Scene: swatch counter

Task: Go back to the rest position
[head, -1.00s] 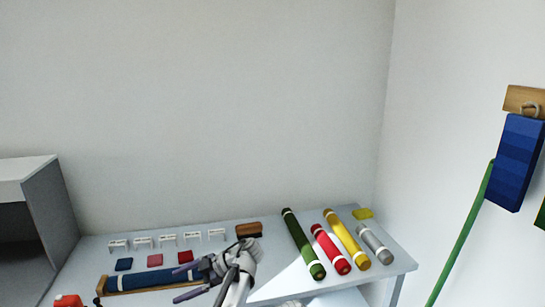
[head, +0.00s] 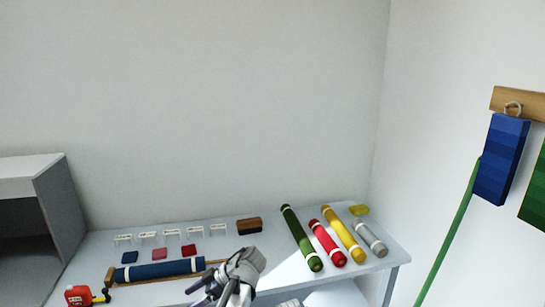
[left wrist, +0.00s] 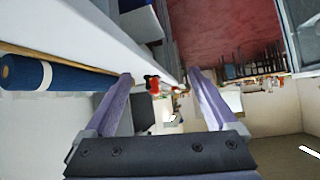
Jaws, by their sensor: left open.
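My left gripper (head: 202,291) is at the bottom of the head view, in front of the right end of the navy roll (head: 160,270) and apart from it. Its fingers point left. In the left wrist view the two purple fingers (left wrist: 160,77) are spread wide with nothing between them. The navy roll (left wrist: 50,74) lies to the left of the fingers there, on a wooden strip. My right gripper is in neither view.
Green (head: 300,238), red (head: 326,243), yellow (head: 343,234) and grey (head: 371,239) rolls lie at the counter's right. A brown block (head: 249,225), swatches (head: 160,253) and white holders sit behind. A red tape measure (head: 78,295) is front left. Blue cloth (head: 501,160) hangs right.

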